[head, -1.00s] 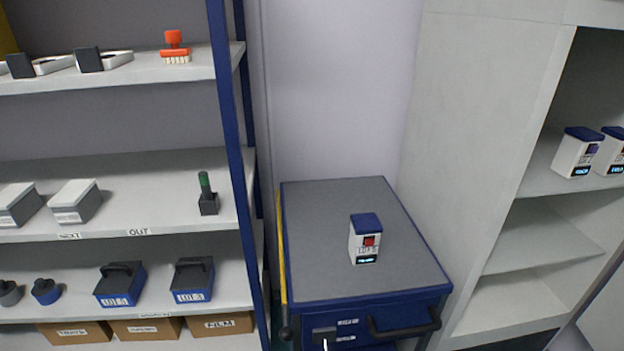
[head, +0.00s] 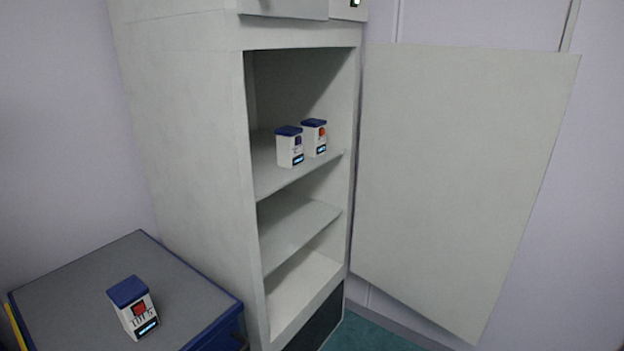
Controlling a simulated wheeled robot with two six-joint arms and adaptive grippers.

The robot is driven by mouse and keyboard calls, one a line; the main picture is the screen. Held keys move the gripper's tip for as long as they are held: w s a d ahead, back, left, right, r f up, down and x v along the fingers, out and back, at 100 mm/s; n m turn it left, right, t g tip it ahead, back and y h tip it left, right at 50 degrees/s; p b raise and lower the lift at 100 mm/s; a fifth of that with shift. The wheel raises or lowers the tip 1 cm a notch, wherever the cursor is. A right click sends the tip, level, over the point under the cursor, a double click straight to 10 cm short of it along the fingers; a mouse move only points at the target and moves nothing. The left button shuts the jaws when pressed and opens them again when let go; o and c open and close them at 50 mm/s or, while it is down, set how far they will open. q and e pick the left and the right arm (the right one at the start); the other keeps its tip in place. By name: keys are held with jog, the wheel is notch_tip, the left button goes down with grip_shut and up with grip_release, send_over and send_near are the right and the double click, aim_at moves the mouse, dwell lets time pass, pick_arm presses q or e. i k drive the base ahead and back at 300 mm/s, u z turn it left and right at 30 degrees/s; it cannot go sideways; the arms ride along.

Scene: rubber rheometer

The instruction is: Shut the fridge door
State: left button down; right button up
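The fridge (head: 190,150) is a tall pale grey cabinet left of the middle of the head view, its front open. Its door (head: 455,170) is a flat pale panel, swung wide open to the right of the opening. Inside, two white containers with blue lids, a left one (head: 290,148) and a right one (head: 314,138), stand on the upper shelf (head: 275,180). The lower shelves look empty. Neither of my grippers is in view, and no handle shows on this side of the door.
A blue cabinet with a grey top (head: 70,285) stands at the lower left, beside the fridge. A similar blue-lidded container (head: 135,308) stands on it. Green floor (head: 370,335) shows below the door. A closed compartment (head: 290,8) sits above the fridge opening.

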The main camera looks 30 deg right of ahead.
aim_at(458, 143)
jog(key=z, duration=0.9)
jog(key=k, duration=0.55)
jog(key=z, duration=1.65)
jog(key=i, duration=1.9)
jog(key=u, duration=0.65)
